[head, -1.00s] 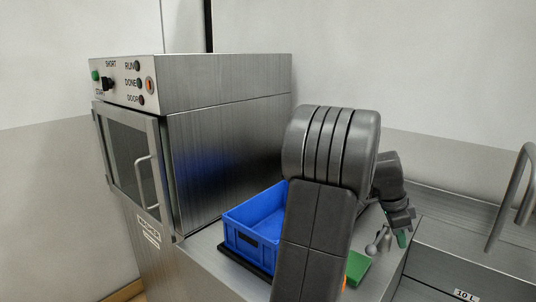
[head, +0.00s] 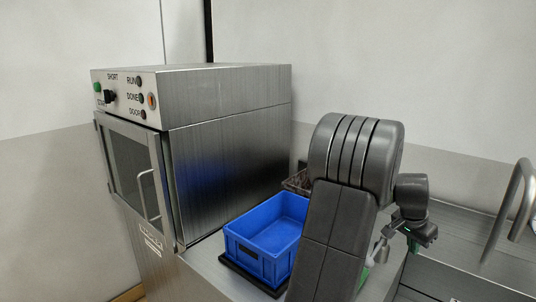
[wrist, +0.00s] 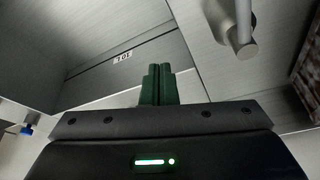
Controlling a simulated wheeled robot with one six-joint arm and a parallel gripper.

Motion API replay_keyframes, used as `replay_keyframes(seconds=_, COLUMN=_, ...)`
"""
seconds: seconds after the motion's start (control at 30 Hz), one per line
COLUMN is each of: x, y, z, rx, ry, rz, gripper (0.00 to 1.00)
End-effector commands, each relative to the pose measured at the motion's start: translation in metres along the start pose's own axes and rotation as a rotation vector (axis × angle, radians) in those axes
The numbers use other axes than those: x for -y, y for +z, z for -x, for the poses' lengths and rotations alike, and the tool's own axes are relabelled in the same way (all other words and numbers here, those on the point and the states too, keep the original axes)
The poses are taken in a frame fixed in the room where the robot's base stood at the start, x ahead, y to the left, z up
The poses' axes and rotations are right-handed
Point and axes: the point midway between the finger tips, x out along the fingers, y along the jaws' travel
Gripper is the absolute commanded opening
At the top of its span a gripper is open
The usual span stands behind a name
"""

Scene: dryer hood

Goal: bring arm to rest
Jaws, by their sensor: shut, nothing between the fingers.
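My arm stands raised and folded in front of the counter in the head view. My gripper (wrist: 157,84) shows in the wrist view with its two green fingers pressed together and nothing between them. In the head view my gripper end is at the right of my arm, above the counter by the sink edge, with its fingers mostly hidden. The fingers touch nothing that I can see.
A steel dryer hood machine (head: 230,150) with a closed glass door (head: 130,165) stands at the left. A blue crate (head: 262,262) sits on a black base beside it. A dark basket (head: 297,182) is behind the crate. A curved steel pipe (head: 510,210) rises at the right.

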Motion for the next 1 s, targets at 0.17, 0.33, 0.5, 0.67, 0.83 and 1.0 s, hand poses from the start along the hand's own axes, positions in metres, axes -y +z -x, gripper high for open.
replay_keyframes(seconds=0.17, x=0.001, y=-0.010, z=-0.001, rx=0.000, ry=-0.035, rz=0.092, gripper=0.00)
replay_keyframes(seconds=0.33, x=0.003, y=-0.017, z=-0.004, rx=0.001, ry=-0.066, rz=0.180, gripper=0.00)
replay_keyframes(seconds=0.5, x=0.005, y=-0.022, z=-0.007, rx=0.000, ry=-0.091, rz=0.247, gripper=0.00)
replay_keyframes(seconds=0.67, x=0.007, y=-0.024, z=-0.009, rx=0.000, ry=-0.104, rz=0.282, gripper=0.00)
replay_keyframes(seconds=0.83, x=0.008, y=-0.025, z=-0.009, rx=0.000, ry=-0.108, rz=0.293, gripper=0.00)
replay_keyframes(seconds=1.0, x=0.008, y=-0.025, z=-0.009, rx=0.000, ry=-0.108, rz=0.292, gripper=0.00)
